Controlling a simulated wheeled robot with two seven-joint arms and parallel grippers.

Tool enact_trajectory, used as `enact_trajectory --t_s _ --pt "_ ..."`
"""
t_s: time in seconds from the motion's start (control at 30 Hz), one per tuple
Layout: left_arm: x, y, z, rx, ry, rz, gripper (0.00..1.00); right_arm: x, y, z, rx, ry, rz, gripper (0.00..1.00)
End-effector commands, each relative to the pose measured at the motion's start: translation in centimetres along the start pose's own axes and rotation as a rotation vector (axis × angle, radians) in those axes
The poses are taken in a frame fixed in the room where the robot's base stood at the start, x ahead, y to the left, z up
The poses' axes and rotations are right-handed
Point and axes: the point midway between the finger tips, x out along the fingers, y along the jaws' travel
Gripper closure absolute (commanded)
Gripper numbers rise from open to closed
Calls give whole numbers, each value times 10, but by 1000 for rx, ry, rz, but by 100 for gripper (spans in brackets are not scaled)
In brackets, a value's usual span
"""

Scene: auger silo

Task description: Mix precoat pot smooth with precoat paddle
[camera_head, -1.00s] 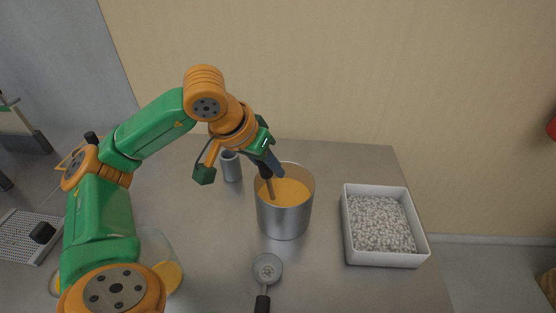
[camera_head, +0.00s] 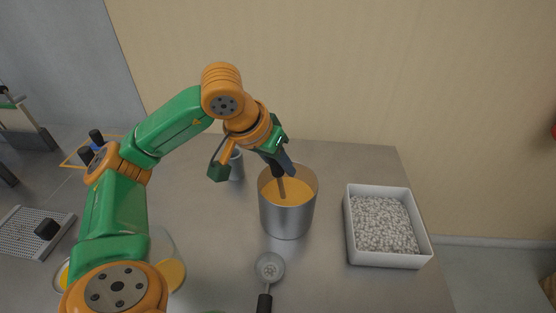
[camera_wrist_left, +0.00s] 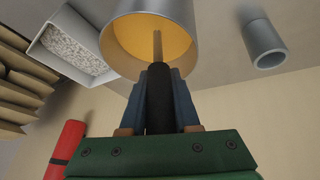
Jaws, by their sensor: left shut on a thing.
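The precoat pot (camera_head: 288,213) is a metal pot of smooth-looking orange liquid standing on the table; it also shows in the left wrist view (camera_wrist_left: 150,12). My left gripper (camera_head: 284,166) is above the pot's opening. It is shut on the black handle of the precoat paddle (camera_wrist_left: 158,100). The paddle's shaft (camera_head: 282,188) goes down into the orange liquid, and its lower end is hidden there. My right gripper is not in view.
A white tray of pale pellets (camera_head: 348,228) stands right of the pot. A black-handled strainer or ladle (camera_head: 269,268) lies in front. A grey cup (camera_head: 236,166) stands behind, left of the pot. A glass bowl with orange contents (camera_head: 172,272) is partly behind my arm.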

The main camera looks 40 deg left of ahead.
Motion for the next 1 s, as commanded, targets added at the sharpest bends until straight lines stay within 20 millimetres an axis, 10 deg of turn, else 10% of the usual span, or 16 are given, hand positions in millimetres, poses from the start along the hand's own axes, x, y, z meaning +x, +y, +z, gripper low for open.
enact_trajectory --t_s 1.0 --pt "-78 2 -34 -2 1 -2 100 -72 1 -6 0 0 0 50"
